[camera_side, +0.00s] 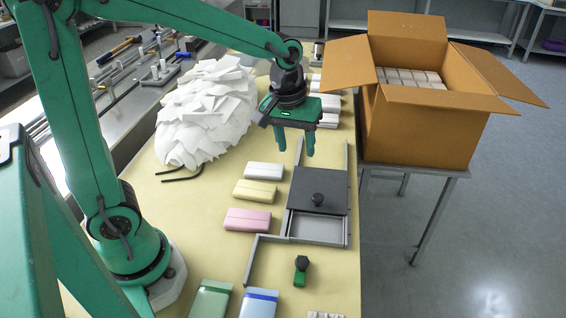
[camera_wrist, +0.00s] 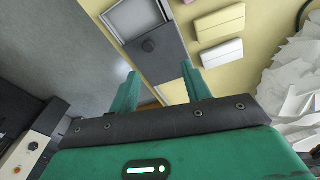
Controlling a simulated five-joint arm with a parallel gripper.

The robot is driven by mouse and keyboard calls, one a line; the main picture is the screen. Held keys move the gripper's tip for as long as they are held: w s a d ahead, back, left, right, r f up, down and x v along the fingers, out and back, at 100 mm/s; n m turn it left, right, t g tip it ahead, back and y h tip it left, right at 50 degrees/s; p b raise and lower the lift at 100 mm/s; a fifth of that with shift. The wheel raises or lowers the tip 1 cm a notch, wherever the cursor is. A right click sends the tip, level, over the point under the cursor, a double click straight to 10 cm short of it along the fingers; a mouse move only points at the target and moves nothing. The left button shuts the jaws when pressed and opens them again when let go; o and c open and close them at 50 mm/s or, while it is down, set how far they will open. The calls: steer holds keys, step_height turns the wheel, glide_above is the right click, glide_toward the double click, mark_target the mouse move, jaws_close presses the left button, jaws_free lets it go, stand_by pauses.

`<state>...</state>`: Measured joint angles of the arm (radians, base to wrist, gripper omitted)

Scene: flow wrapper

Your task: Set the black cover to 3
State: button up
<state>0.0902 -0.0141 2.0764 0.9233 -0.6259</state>
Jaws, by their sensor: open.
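The black cover (camera_side: 325,186) is a flat dark plate with a round black knob (camera_side: 317,199) near its front edge. It lies on a grey tray (camera_side: 318,230) between two rails. The tray's front part shows uncovered; the rest is under the cover. My gripper (camera_side: 296,150) is open and empty, above and behind the cover, apart from it. In the wrist view, my gripper's fingers (camera_wrist: 160,78) point toward the cover (camera_wrist: 162,62), with the knob (camera_wrist: 148,45) beyond them. I see no readable position numbers.
Pink (camera_side: 248,219), yellow (camera_side: 255,190) and white (camera_side: 264,171) packs lie left of the cover. A small green-and-black knobbed handle (camera_side: 301,271) stands in front. A heap of white wrappers (camera_side: 207,112) is at the left; an open cardboard box (camera_side: 420,125) stands at the right.

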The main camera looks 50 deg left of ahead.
mark_target(318, 196)
steer(key=w+f+n, duration=0.1)
steer(key=w+f, duration=0.1)
steer(key=w+d+f+n+g, duration=0.1)
steer(key=w+f, duration=0.1)
steer(key=f, duration=0.1)
steer(key=w+d+f, duration=0.1)
steer(key=f, duration=0.1)
steer(key=shift+w+d+f+n+g, duration=0.2)
steer(key=shift+w+f+n+g, duration=0.05)
steer(key=shift+w+n+g, duration=0.15)
steer(key=shift+f, duration=0.15)
steer(key=shift+f, duration=3.75)
jaws_close()
